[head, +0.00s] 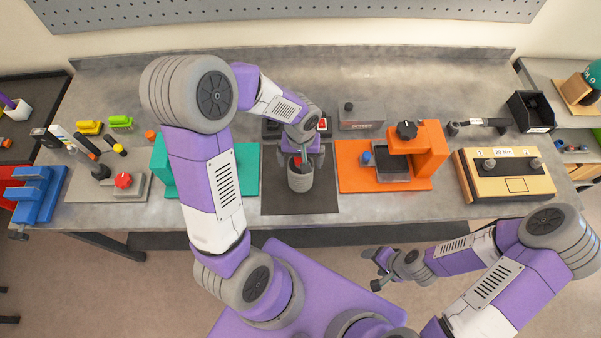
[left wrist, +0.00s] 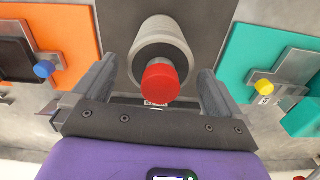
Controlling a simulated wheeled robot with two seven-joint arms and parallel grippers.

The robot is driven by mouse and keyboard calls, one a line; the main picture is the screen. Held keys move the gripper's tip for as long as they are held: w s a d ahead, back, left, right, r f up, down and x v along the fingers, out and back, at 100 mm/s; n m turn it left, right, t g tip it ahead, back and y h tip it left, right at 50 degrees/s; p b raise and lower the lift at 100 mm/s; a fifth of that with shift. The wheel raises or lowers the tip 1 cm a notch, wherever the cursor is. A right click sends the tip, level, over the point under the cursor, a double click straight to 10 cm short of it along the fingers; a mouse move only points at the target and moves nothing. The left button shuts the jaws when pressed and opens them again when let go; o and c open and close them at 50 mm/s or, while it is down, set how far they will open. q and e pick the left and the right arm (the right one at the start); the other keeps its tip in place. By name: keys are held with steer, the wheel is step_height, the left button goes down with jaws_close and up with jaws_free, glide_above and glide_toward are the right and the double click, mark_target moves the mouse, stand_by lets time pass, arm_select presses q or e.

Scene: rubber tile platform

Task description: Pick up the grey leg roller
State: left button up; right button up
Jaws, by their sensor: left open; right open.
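The grey leg roller (head: 300,180) is a ribbed grey cylinder standing upright on the dark rubber tile (head: 270,200). In the left wrist view the roller (left wrist: 163,42) has a red knob (left wrist: 160,83) on its near end. My left gripper (head: 300,156) is above the roller, fingers pointing down and open. In the left wrist view its two fingers (left wrist: 156,75) lie on either side of the red knob, with gaps on both sides. They do not grip it. My right gripper (head: 373,269) is open and empty in front of the bench, away from the roller.
An orange fixture (head: 430,150) with a dark tray stands to the right, and a teal fixture (head: 247,170) to the left. A grey box (head: 362,115) is behind. A tan box (head: 507,187) is farther right. A red knob on a grey base (head: 123,180) is at left.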

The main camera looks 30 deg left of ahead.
arm_select(q)
steer(key=shift+f, duration=1.6)
steer(key=shift+c, duration=0.3)
steer(key=c, duration=1.3)
